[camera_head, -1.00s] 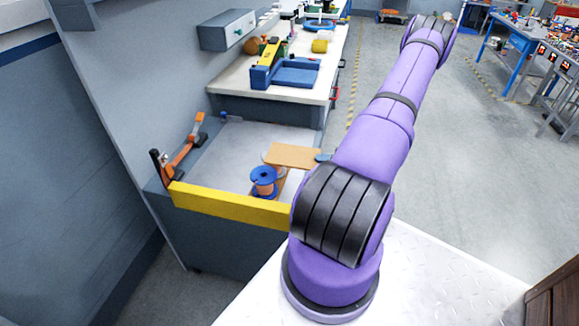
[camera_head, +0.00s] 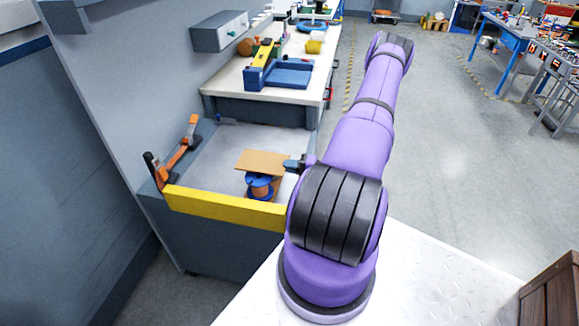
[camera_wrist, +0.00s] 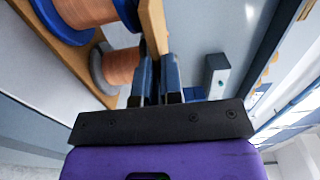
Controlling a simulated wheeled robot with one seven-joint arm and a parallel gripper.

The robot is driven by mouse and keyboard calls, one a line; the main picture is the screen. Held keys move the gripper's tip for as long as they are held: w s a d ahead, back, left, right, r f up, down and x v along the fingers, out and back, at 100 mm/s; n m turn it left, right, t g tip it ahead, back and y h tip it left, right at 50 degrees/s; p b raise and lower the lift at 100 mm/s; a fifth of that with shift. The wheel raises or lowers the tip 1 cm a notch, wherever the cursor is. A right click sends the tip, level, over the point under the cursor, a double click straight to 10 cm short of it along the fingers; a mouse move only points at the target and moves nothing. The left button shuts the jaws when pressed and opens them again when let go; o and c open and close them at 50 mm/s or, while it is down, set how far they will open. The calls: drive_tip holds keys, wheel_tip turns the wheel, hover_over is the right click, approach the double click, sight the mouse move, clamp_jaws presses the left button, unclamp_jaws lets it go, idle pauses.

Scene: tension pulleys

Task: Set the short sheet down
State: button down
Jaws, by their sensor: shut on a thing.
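The short sheet (camera_head: 262,161), a flat tan wooden piece, is held roughly level at one end by my gripper (camera_head: 298,165). In the wrist view the sheet (camera_wrist: 153,28) shows edge-on, running up from between the closed fingers of my gripper (camera_wrist: 158,80). A spool with blue flanges and copper winding (camera_head: 259,187) stands below the sheet, which hides part of its top. The same spool (camera_wrist: 88,10) is in the wrist view beside a grey-flanged spool (camera_wrist: 120,66). Both are on a wooden base board (camera_wrist: 60,48). I cannot tell whether sheet and spools touch.
The work area is a grey tray-like bench with a yellow front edge (camera_head: 225,205). An orange and black arm-like fixture (camera_head: 178,157) stands at its left. Behind is a white bench with a blue tray (camera_head: 290,74). Bare bench surface lies left of the sheet.

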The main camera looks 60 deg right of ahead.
drive_tip(key=shift+f, duration=0.6)
drive_tip(key=c, duration=1.3)
unclamp_jaws()
